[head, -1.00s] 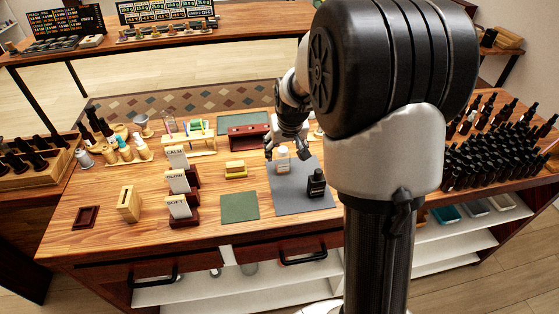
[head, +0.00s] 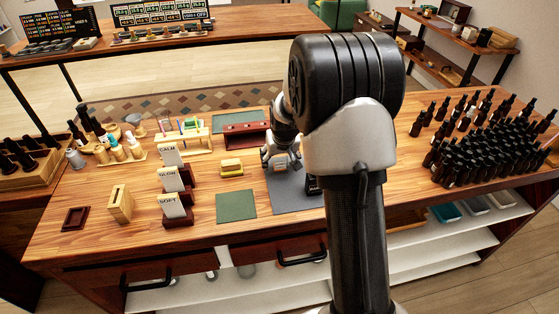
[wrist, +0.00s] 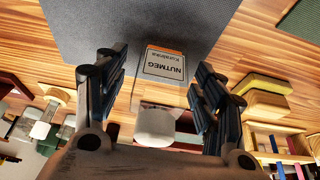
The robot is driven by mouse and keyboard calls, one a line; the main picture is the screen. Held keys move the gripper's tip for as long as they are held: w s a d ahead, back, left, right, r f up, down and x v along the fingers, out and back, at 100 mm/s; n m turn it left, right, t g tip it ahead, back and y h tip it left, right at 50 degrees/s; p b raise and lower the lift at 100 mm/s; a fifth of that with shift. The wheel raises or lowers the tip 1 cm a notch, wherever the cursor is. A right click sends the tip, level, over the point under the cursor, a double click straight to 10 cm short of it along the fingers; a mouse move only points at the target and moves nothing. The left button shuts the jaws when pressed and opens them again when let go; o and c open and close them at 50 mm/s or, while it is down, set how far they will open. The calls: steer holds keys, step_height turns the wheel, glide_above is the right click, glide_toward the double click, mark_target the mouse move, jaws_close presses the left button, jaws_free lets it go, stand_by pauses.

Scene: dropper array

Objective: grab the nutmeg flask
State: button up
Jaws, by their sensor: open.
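The nutmeg flask shows in the wrist view (wrist: 164,66), with a white cap (wrist: 155,127) and a label reading NUTMEG. It stands on a grey mat (wrist: 90,25), also seen in the head view (head: 290,203). My gripper (wrist: 158,88) is open, with one finger on each side of the flask; I cannot tell whether either finger touches it. In the head view my gripper (head: 281,163) is over the mat and largely covers the flask.
A yellow block (head: 231,167) and a green mat (head: 236,206) lie to the left. Card stands (head: 178,208) are further left. Many dark bottles (head: 470,140) crowd the right side.

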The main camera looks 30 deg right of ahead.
steer(key=c, duration=1.3)
